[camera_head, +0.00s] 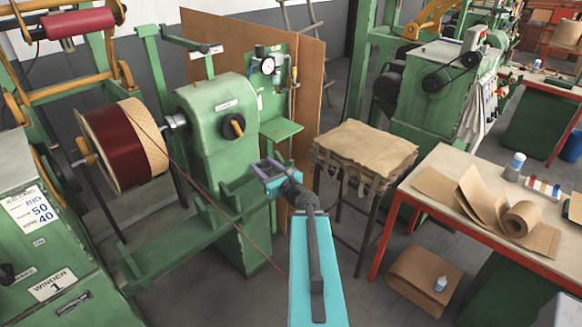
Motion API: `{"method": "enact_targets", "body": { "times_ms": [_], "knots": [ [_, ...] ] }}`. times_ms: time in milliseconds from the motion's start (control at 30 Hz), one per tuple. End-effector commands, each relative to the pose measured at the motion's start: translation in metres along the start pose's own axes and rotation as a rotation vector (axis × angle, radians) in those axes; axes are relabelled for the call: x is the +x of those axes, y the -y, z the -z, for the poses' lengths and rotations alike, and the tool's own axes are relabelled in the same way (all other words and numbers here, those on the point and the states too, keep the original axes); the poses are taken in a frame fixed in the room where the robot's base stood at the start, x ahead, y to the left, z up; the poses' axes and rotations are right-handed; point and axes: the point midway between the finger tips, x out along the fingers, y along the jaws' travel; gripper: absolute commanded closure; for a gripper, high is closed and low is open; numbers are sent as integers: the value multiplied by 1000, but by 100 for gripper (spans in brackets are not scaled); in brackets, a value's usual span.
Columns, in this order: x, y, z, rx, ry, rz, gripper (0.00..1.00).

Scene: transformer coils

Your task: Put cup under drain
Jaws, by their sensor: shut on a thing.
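My gripper (268,172) is at the end of my arm, left of the picture's middle. It is in front of the green winder headstock (215,130) and below the small green shelf (281,130). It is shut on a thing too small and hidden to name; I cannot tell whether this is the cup. I make out no separate cup elsewhere. A round gauge (267,65) and air fittings (292,78) are on a green panel above the shelf. I cannot clearly make out which fitting is the drain.
A brown panel (310,75) stands behind the fittings. A cloth-topped stool (365,150) is to the right. A red-edged table (450,175) with paper rolls and a bottle (515,165) is further right. A wound coil (120,145) is left of the headstock.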

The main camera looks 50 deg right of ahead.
Motion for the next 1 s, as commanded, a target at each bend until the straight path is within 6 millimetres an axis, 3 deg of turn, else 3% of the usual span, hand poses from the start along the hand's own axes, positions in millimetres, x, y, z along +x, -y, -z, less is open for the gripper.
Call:
{"method": "enact_targets", "body": {
  "times_ms": [33,300,533,767,1000],
  "knots": [
    [9,-22,4,-3,2,-42,78],
    [39,-130,8,-13,8,-262,78],
    [47,-228,14,-23,9,-474,78],
    [34,-325,21,-33,5,-713,78],
    [-5,-412,32,-44,-6,-994,78]
  ]
}}
